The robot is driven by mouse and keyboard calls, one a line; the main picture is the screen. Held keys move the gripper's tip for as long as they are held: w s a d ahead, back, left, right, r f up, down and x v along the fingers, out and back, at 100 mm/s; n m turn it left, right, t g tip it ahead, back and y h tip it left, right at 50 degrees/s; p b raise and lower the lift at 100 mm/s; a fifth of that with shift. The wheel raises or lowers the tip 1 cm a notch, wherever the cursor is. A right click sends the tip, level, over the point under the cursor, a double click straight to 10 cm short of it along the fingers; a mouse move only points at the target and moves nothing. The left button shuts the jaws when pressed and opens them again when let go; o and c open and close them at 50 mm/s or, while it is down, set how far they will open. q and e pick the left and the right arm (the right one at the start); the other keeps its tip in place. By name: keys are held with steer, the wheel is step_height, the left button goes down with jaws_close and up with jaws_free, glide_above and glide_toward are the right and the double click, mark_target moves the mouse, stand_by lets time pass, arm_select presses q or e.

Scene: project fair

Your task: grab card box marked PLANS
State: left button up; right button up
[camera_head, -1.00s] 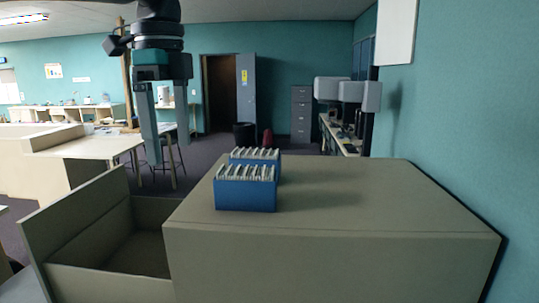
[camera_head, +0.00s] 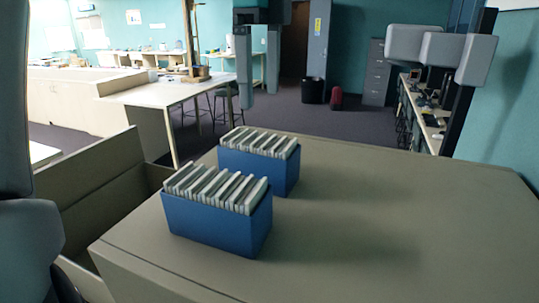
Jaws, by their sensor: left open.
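Two blue card boxes filled with upright pale cards stand on a grey-beige cabinet top. The nearer card box (camera_head: 217,222) is at the centre left, and the farther card box (camera_head: 262,167) stands just behind it to the right. I can read no marking on either, so I cannot tell which is marked PLANS. My left gripper (camera_head: 259,69) is open and empty at the upper middle, its two fingers pointing down. In the picture it is above the farther box, apart from both boxes. My right gripper is not in view.
The cabinet top (camera_head: 400,215) is clear to the right of the boxes. An open drawer (camera_head: 95,185) sticks out at its left. Pale grey blocky shapes (camera_head: 440,48) stand at the upper right. Benches and stools are farther back.

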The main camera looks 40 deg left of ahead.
mark_target(260, 140)
arm_select(q)
step_height(260, 140, down, 8)
steer(key=shift+s+r, duration=0.1)
steer(key=shift+f, duration=0.8)
steer(key=f+p, duration=0.1)
steer(key=f, duration=0.3)
steer(key=shift+a+f, duration=0.15)
steer(key=shift+a, duration=0.05)
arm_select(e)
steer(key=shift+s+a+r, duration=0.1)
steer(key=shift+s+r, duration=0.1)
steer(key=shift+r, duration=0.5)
arm_select(q)
steer(key=shift+c, duration=0.2)
steer(key=c, duration=1.5)
